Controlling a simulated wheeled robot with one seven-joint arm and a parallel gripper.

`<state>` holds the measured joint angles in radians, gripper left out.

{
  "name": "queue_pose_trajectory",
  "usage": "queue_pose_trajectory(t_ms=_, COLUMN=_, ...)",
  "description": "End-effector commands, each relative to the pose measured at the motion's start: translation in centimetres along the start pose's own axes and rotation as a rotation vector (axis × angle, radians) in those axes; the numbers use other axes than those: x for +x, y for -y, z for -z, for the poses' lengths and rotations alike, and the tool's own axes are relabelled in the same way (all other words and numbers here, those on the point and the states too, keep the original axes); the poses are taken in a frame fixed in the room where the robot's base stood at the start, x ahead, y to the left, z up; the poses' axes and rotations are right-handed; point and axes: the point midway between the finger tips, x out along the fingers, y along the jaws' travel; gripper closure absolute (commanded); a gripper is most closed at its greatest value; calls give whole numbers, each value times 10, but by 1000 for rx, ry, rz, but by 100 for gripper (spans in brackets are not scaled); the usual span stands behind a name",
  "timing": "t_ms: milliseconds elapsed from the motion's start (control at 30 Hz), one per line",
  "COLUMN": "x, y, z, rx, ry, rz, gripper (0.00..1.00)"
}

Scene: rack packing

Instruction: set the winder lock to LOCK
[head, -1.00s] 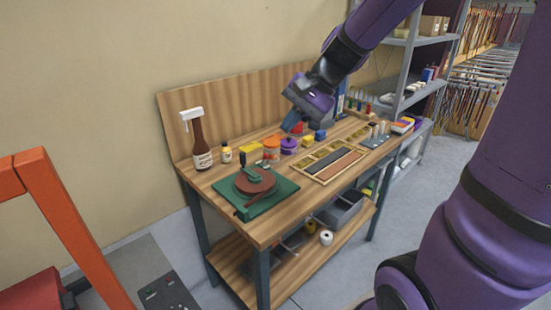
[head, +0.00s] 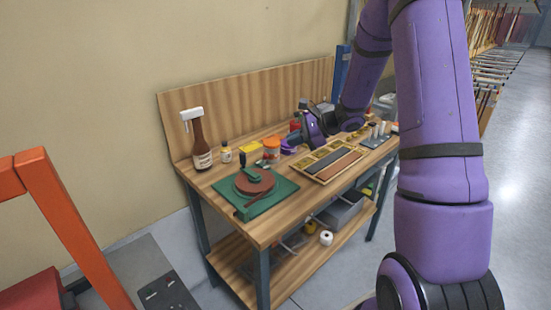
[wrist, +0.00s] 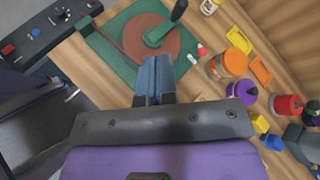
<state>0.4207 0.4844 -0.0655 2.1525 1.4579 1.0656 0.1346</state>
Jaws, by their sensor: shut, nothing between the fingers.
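The winder has a flat green base (head: 282,190) at the near left of the bench. A reddish-brown disc (head: 262,187) sits on it, with a green crank piece and a dark upright knob (head: 243,160). In the wrist view the base (wrist: 115,65), disc (wrist: 130,42) and knob (wrist: 180,9) lie beyond my fingers. I cannot make out a lock marking or its setting. My gripper (wrist: 155,62) is shut and empty, its fingers pointing towards the winder. In the head view its dark body (head: 311,127) is over the bench beside the orange jar, right of the winder.
A control panel (wrist: 40,30) shows beyond the bench edge.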

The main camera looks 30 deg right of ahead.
Motion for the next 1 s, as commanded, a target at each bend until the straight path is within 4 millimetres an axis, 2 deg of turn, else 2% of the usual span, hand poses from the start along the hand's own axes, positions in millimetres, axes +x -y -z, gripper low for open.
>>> queue_pose_trajectory(t_ms=33, x=3, y=3, z=17, rx=47, ry=1, rz=25, gripper=100)
queue_pose_trajectory(t_ms=300, x=10, y=16, z=94, rx=264, ry=5, rz=172, gripper=100)
queue_pose_trajectory(t_ms=500, x=12, y=19, z=132, rx=360, ry=3, rz=244, gripper=100)
queue_pose_trajectory(t_ms=667, x=12, y=20, z=142, rx=388, ry=3, rz=266, gripper=100)
queue_pose_trajectory(t_ms=1000, x=13, y=20, z=143, rx=390, ry=3, rz=267, gripper=100)
